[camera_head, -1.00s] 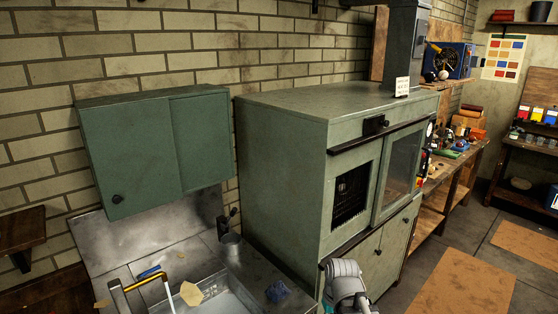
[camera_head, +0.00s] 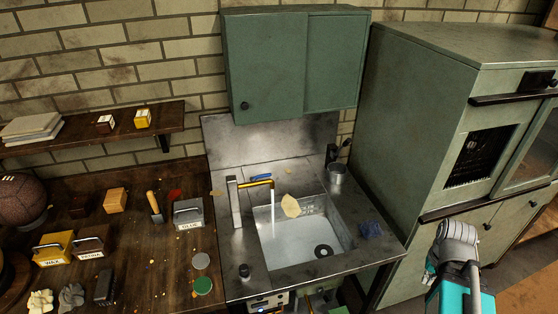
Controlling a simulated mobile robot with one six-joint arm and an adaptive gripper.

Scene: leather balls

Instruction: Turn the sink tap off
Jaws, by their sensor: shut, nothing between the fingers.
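The sink tap (camera_head: 234,203) stands at the back left of the steel sink (camera_head: 299,249). It has an upright steel body and a brass-coloured spout (camera_head: 257,183) pointing right over the basin. A thin pale stream of water (camera_head: 272,208) falls from the spout into the basin. A small dark knob (camera_head: 244,271) stands on the steel top at the front left of the basin. I cannot tell whether it works the tap. Part of my arm shows at the lower right, right of the sink and apart from the tap. My gripper's fingers are not in the picture.
A green wall cabinet (camera_head: 290,60) hangs above the sink. A tall green oven cabinet (camera_head: 425,110) stands to its right. Left is a wooden counter (camera_head: 150,255) with labelled boxes, a ball and small items. A metal cup (camera_head: 336,178) stands at the sink's back right corner.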

